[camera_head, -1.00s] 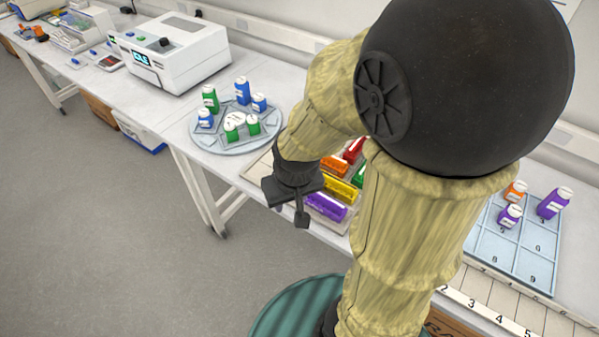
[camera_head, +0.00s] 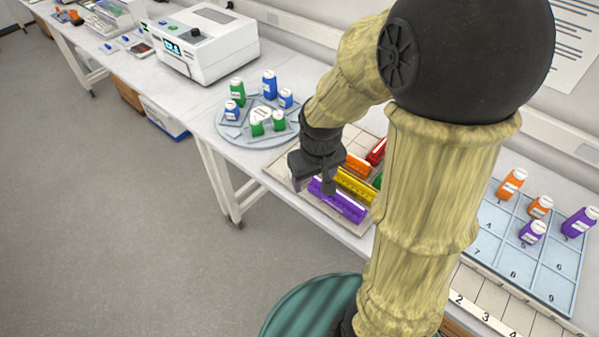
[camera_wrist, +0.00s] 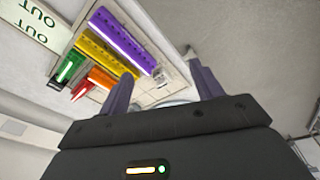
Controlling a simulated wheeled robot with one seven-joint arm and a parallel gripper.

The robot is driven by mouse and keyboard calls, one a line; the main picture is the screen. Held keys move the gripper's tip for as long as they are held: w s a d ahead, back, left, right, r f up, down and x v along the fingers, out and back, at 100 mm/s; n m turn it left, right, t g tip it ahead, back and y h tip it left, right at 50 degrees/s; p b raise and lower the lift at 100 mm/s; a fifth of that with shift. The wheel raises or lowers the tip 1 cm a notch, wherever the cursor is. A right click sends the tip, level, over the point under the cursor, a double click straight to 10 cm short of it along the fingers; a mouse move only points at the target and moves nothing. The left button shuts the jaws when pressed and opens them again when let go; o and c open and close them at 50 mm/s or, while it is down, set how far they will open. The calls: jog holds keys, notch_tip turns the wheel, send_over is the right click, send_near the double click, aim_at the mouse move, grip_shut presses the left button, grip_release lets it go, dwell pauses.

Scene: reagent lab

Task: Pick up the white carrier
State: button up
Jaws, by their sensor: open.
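My gripper (camera_head: 313,185) is open and empty at the left end of a row of colored carriers, in front of or above the purple one. The row holds a purple carrier (camera_head: 339,204), a yellow carrier (camera_head: 356,184), and orange, red and green ones. They lie in a pale tray (camera_head: 275,167) on the bench. In the wrist view the purple carrier (camera_wrist: 121,40) and yellow carrier (camera_wrist: 106,53) lie up and left of my open fingers (camera_wrist: 163,85). My arm and gripper hide part of the tray.
A round blue-grey rack (camera_head: 245,138) with blue and green bottles stands left of the tray. A white instrument (camera_head: 222,62) stands behind it. A numbered blue mat (camera_head: 500,245) with orange and purple bottles is at the right. Open floor (camera_head: 120,230) lies before the bench.

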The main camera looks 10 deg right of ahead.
jog(key=w+n+g+p, duration=0.1)
jog(key=w+n+p, duration=0.2)
jog(key=w, duration=1.3)
jog(key=shift+d+r+n+g, duration=0.15)
jog(key=shift+d+n+g, duration=0.25)
jog(key=shift+n, duration=0.7)
jog(key=shift+w, duration=0.1)
jog(key=f+p, duration=0.1)
jog(key=f, duration=0.3)
jog(key=f+p, duration=0.1)
jog(key=f, duration=0.3)
jog(key=f+p, duration=0.1)
jog(key=f, duration=0.3)
jog(key=shift+a+p, duration=0.25)
jog(key=shift+p, duration=0.05)
jog(key=shift+f, duration=0.1)
jog(key=shift+d, duration=0.15)
